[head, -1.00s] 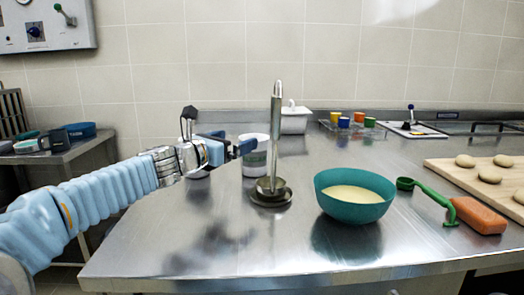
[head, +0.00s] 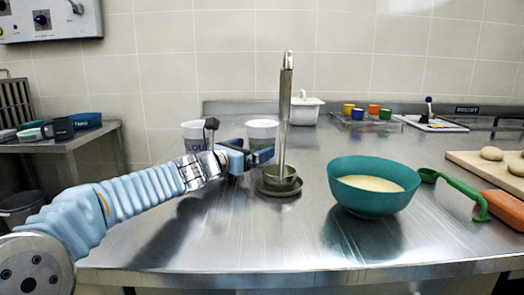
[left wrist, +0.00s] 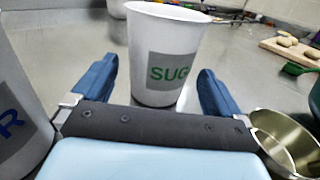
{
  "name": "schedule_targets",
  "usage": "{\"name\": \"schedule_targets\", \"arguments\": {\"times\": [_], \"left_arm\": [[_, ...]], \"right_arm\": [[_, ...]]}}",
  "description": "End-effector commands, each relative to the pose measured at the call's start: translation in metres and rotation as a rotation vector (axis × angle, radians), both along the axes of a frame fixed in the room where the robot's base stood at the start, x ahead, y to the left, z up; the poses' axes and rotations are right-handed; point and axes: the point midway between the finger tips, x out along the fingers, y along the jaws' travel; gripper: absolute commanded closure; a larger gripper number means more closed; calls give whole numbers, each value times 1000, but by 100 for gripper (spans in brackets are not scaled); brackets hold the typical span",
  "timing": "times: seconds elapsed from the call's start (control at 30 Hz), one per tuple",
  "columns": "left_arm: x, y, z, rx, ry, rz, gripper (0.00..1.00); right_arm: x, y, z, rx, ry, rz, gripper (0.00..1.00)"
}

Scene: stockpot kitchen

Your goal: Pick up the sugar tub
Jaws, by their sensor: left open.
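The sugar tub is a white tub (left wrist: 165,50) with a grey label and green letters "SUG", upright on the steel counter in the left wrist view. In the head view the sugar tub (head: 262,131) stands behind my left gripper, which hides part of it. My left gripper (head: 250,158) is open. In the left wrist view its two blue fingers (left wrist: 155,88) are apart, with the tub ahead and between them. I cannot tell whether they touch it. My right gripper is not in view.
Another white tub (head: 192,130) with a label stands left of the sugar tub, close to the left finger. A metal ladle (head: 285,120) stands in a small dish right of my gripper. A teal bowl (head: 372,200) of pale batter sits further right.

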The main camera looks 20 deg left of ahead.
Motion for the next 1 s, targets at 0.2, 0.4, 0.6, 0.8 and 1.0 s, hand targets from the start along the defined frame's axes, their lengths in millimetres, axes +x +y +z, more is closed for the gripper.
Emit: {"name": "schedule_targets", "arguments": {"times": [0.2,0.4,0.6,0.8,1.0], "left_arm": [[35,-15,2,1,2,-1,0],[48,-20,0,0,1,0,0],[48,-20,0,0,1,0,5],[48,-20,0,0,1,0,35],[47,-20,1,0,-1,0,49]], "right_arm": [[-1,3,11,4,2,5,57],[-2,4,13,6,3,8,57],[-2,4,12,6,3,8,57],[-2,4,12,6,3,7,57],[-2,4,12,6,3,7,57]]}}
